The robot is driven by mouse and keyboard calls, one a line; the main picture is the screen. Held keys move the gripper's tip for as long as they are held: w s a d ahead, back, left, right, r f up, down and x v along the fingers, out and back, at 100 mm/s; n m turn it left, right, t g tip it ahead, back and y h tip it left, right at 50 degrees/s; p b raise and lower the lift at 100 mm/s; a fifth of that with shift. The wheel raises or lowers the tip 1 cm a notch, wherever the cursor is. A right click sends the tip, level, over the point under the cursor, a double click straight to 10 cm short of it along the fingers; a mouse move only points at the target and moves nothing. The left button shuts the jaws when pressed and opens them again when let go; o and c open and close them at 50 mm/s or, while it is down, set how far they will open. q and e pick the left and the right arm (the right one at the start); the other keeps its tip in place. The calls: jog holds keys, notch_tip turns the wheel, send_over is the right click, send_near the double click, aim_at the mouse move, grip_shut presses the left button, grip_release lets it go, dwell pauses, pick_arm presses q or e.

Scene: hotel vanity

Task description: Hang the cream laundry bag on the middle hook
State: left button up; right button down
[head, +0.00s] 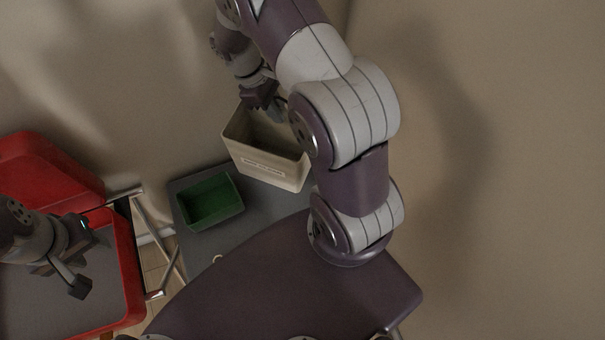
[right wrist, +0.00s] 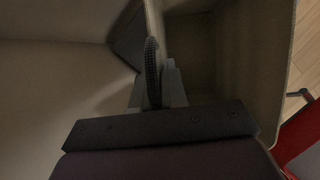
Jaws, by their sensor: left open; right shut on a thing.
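The cream laundry bag (head: 262,163), an open-topped boxy shape with a small label on its front, is at the centre of the head view. My right gripper (head: 268,108) is at the bag's far upper rim, partly hidden by my own arm. It is shut on the bag there; the exact grip is hard to see. In the right wrist view the fingers (right wrist: 155,85) are close together at the cream wall, with the bag's inside (right wrist: 250,50) beside them. My left gripper (head: 75,270) is open and empty at the lower left. No hook is seen in either view.
A green open tray (head: 210,201) sits on a grey surface (head: 180,190) just left of the bag. A red cart or bin (head: 130,265) with a metal handle is at the left, beneath my left gripper. A plain beige wall (head: 500,120) fills the right.

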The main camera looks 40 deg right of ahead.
aim_at(272, 145)
jog(key=s+d+f+n+t+b, duration=0.1)
jog(key=d+f+n+b, duration=0.1)
jog(key=f, duration=0.5)
jog(key=d+f+n+t+h+b, duration=0.1)
jog(key=f+n, duration=0.3)
jog(key=f, duration=0.4)
jog(key=shift+s+d+n+h+b, duration=0.3)
jog(key=shift+s+d+b, duration=0.1)
jog(key=shift+d, duration=0.2)
jog(key=c, duration=1.6)
grip_release()
pick_arm(q)
notch_tip(272, 145, down, 6)
pick_arm(e)
jog(key=o, duration=0.4)
pick_arm(q)
jog(key=shift+f, duration=0.1)
pick_arm(e)
jog(key=shift+o, duration=0.2)
